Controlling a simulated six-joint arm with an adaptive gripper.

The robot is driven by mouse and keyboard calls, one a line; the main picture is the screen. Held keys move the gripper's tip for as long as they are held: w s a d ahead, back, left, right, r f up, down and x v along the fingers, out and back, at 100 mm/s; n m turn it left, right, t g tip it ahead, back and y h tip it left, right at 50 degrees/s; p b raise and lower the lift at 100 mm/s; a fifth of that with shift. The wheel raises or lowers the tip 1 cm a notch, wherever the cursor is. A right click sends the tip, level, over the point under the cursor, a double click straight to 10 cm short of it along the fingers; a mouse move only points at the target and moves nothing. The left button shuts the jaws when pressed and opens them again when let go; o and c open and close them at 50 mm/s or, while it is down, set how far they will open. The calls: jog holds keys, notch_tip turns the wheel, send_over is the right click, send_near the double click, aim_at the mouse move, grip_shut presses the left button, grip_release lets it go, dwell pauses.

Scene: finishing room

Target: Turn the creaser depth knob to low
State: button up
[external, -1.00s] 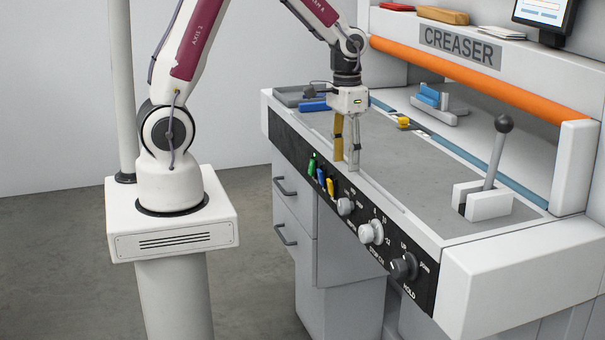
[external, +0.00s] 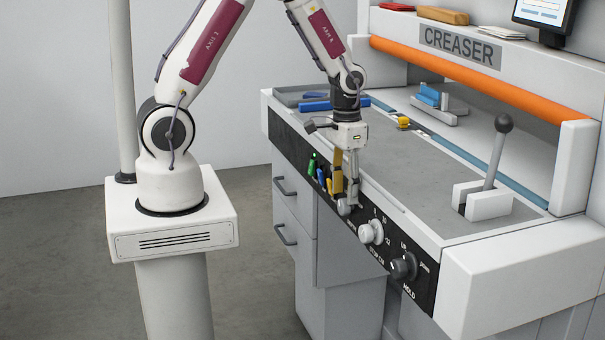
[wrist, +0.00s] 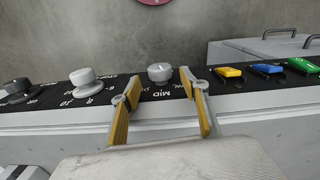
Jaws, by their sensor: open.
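A small pale knob (external: 345,208) sits on the black front panel, the farthest of the three knobs from the camera. In the wrist view the same knob (wrist: 160,72) has a label reading MID beside it; the rest of its lettering is too small or hidden, and its exact setting cannot be told. My gripper (external: 346,199) points down at this knob and partly hides it. In the wrist view my gripper (wrist: 160,79) is open, its yellow-padded fingers on either side of the knob near their tips, with gaps showing on both sides.
A larger pale knob (external: 371,232) with numbers and a dark knob (external: 404,266) are on the same panel. Yellow, blue and green switches (wrist: 229,72) lie close to the other finger. The grey worktop (external: 430,175) and a black-balled lever (external: 497,150) are above the panel.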

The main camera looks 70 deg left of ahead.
aim_at(345, 202)
jog(key=shift+f, duration=1.9)
jog(key=c, duration=1.1)
